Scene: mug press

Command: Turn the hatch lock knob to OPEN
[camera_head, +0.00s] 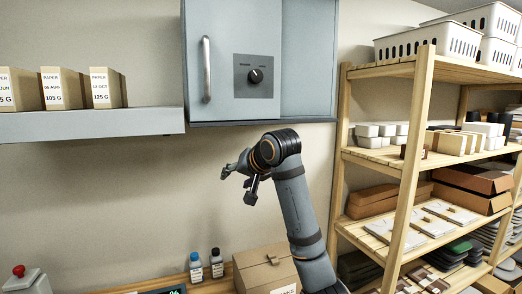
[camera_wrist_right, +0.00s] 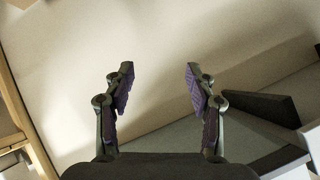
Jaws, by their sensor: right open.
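The hatch (camera_head: 228,30) is a grey-blue panel on the wall cabinet, with a vertical bar handle (camera_head: 206,68) at its left. The lock knob (camera_head: 255,76) is a round black dial on a darker square plate, right of the handle. The small lettering on the plate is too small to read. My right gripper (camera_head: 237,186) is below the cabinet, apart from the knob, pointing left. In the right wrist view its two fingers (camera_wrist_right: 156,88) stand wide apart with nothing between them. My left gripper is not in view.
A grey wall shelf (camera_head: 90,124) with paper boxes is at the left. A wooden rack (camera_head: 412,150) with bins and boxes stands at the right. Below are two small bottles (camera_head: 206,264) and a cardboard box (camera_head: 268,272). The wall in front of the gripper is clear.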

